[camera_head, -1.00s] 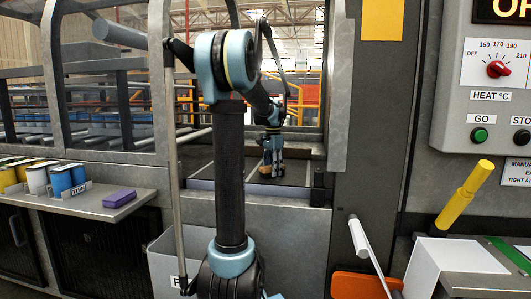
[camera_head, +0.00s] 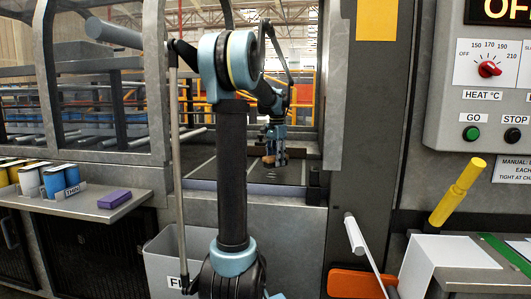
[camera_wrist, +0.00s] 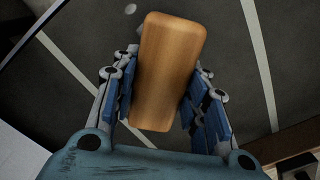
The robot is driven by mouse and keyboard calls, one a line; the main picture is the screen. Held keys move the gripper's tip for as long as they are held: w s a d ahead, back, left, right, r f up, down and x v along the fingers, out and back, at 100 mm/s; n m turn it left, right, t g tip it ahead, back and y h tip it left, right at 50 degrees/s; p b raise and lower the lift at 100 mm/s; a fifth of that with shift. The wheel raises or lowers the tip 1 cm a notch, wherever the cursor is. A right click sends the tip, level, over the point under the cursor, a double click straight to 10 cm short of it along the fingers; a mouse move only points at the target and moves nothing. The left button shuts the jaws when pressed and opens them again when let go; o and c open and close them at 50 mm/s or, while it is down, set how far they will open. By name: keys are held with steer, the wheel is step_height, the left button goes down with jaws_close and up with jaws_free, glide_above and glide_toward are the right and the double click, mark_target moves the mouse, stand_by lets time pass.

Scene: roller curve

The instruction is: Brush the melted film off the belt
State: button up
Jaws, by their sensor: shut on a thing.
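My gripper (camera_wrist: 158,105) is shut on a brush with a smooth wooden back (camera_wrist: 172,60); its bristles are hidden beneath. In the head view my gripper (camera_head: 276,148) is inside the machine opening, with the brush (camera_head: 268,158) low over or on the dark belt (camera_head: 292,176); I cannot tell if it touches. The belt (camera_wrist: 225,75) has pale lines across it in the wrist view. A small pale spot (camera_wrist: 130,9), possibly film, lies just beyond the brush's top left. Faint pale marks also show on the belt in front of the gripper in the head view.
Frame posts flank the opening. At left a shelf (camera_head: 125,213) holds several cans and a purple block (camera_head: 114,198). A grey bin (camera_head: 165,258) stands below. At right are a control panel (camera_head: 490,100) and a yellow-handled lever (camera_head: 460,192).

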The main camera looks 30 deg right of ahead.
steer(key=shift+s+d+r, duration=0.1)
steer(key=shift+d+r, duration=0.05)
steer(key=shift+r, duration=2.15)
